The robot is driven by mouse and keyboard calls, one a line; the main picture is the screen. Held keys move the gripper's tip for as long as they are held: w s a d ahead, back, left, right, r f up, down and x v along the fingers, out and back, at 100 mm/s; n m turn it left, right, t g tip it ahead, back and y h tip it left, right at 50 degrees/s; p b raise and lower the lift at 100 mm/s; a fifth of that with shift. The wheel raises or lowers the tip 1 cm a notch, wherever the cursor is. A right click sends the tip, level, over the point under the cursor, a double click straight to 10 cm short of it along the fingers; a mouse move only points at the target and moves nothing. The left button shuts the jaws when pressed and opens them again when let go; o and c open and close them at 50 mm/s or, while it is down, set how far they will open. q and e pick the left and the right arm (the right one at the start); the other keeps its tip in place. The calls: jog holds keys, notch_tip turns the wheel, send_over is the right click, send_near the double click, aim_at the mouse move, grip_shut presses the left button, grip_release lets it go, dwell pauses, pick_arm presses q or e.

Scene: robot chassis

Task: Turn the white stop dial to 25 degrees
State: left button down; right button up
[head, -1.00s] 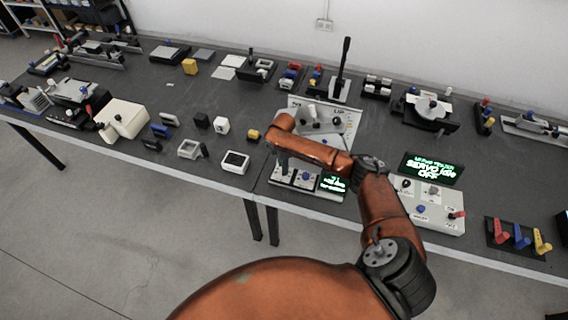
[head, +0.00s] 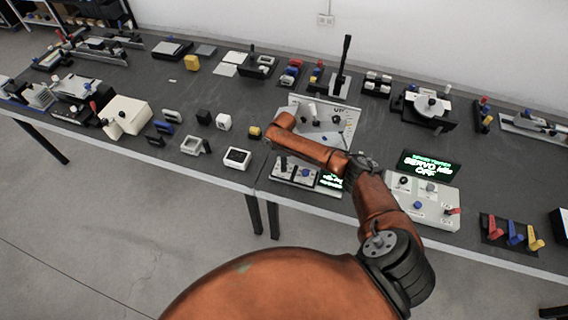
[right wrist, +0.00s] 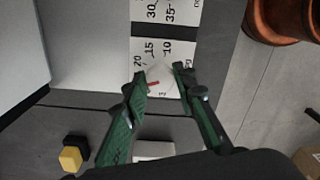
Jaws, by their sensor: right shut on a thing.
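The white stop dial (right wrist: 161,80) shows in the right wrist view, with a short red mark on it. The fingers partly cover the dial, and I cannot tell the exact reading. In the head view my right forearm hides the dial and the gripper. My left gripper is in neither view.
A grey panel marked UP (head: 340,118) stands behind my right forearm. A control box (head: 425,205) with a green-lettered display (head: 428,165) is to the right. A small yellow-and-black block (right wrist: 72,157) lies near the gripper. The table's front edge is close.

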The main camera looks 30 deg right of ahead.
jog(key=o, duration=1.2)
jog(key=shift+c, duration=0.2)
jog(key=shift+r, duration=0.1)
notch_tip(320, 180, up, 12)
